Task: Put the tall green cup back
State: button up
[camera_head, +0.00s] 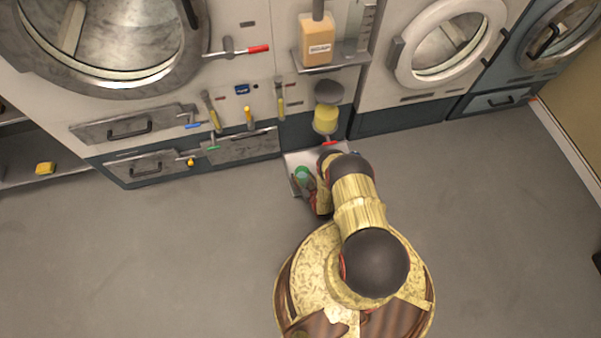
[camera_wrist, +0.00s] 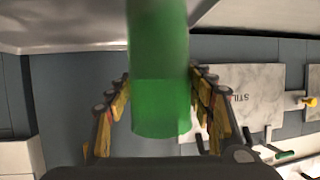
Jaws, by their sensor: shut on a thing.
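The tall green cup (camera_wrist: 160,75) is upright in the picture between the fingers of my gripper (camera_wrist: 160,118) in the wrist view. The jaws are shut on it, one finger on each side. In the head view the green cup (camera_head: 302,173) shows from above, over a small pale tray or ledge (camera_head: 299,157) near the floor at the front of the machines. My gripper (camera_head: 307,181) there is partly hidden by my arm. I cannot tell whether the cup touches the tray.
A soap dispenser (camera_head: 317,40) stands on a shelf above. A yellow container (camera_head: 325,119) with a dark top is just behind the arm. Levers with coloured handles (camera_head: 249,117) stick out from the machine front. A yellow block (camera_head: 45,168) lies at left.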

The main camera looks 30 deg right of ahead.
jog(key=shift+w+r, duration=0.1)
jog(key=o, duration=1.6)
jog(key=shift+f, duration=0.2)
jog(key=shift+o, duration=0.4)
jog(key=shift+r, duration=0.2)
jog(key=p+v, duration=0.4)
jog(key=v, duration=0.8)
